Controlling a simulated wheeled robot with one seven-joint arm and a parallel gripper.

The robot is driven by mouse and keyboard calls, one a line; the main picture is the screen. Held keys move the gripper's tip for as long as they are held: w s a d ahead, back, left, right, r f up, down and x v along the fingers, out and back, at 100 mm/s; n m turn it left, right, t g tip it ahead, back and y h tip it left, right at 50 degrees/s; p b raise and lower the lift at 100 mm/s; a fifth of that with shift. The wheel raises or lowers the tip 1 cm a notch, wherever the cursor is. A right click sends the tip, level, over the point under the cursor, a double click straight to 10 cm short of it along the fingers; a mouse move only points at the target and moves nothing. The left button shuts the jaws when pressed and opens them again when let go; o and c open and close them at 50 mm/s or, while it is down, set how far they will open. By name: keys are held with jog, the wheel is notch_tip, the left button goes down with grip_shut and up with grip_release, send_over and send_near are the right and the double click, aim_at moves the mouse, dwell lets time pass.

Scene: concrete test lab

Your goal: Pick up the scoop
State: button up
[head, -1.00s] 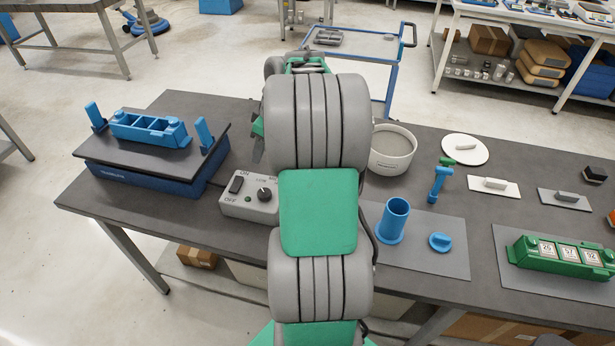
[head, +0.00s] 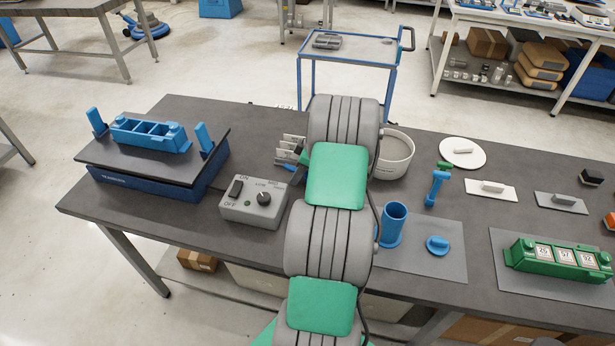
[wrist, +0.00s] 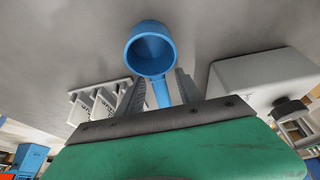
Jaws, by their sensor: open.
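The blue scoop (wrist: 151,48) shows in the wrist view with its round cup opening toward the camera. Its straight handle (wrist: 162,92) runs back between the two grey fingers of my gripper (wrist: 159,78). The gripper is open, with a finger on each side of the handle and visible space between.
The grey control box (head: 254,204) is close on one side, also in the wrist view (wrist: 262,76). A rack of white labelled plates (head: 291,150) is on the other. A white bowl (head: 394,157) and a blue cylinder (head: 392,224) stand right of my arm.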

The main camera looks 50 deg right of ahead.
grip_shut()
dwell(1.3)
